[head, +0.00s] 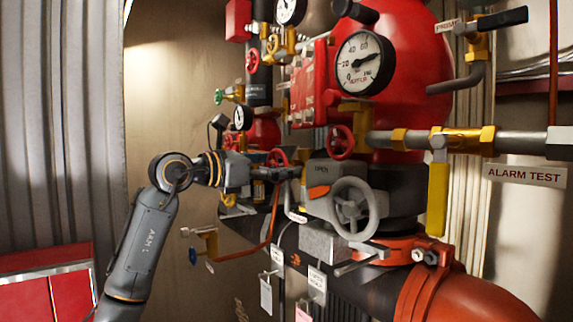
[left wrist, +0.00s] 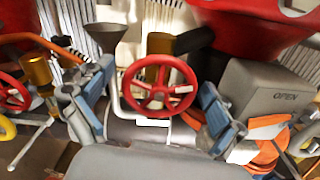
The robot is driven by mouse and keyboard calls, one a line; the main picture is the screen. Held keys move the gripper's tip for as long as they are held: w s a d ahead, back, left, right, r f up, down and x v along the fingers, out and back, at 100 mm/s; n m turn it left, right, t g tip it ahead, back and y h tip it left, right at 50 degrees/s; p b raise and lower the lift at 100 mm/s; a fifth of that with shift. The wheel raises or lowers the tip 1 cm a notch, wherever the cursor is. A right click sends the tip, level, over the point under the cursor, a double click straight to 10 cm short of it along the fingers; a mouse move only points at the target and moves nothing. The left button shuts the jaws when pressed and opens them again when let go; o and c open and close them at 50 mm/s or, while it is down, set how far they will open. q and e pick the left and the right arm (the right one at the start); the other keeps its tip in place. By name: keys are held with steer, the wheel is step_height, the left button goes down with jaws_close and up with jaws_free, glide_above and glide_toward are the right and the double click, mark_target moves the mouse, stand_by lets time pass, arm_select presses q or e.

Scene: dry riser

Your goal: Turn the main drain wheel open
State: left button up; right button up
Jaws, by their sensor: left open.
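A red spoked handwheel (left wrist: 160,88) with a small pale label is central in the left wrist view, in front of a brass stem. No readable tag names it as the main drain. A red wheel also shows just behind my gripper in the head view (head: 277,155), partly hidden. My left gripper (head: 290,173) is at the valve assembly, left of the grey OPEN box. In the left wrist view its open fingers (left wrist: 155,117) stand apart on either side of the wheel, with nothing held. Contact with the rim cannot be told. My right gripper is not in view.
The grey OPEN box (head: 322,172) with a grey handwheel (head: 353,208) stands close on the right. Another red wheel (head: 340,142) is above it. A pressure gauge (head: 364,62) and yellow lever (head: 437,198) are further right. Hanging tags (head: 317,284) lie below. Free floor space is not visible.

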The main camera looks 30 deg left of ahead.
arm_select(q)
steer(key=shift+c, duration=0.2)
steer(key=shift+s, duration=0.1)
steer(key=c, duration=1.1)
steer(key=shift+c, duration=0.2)
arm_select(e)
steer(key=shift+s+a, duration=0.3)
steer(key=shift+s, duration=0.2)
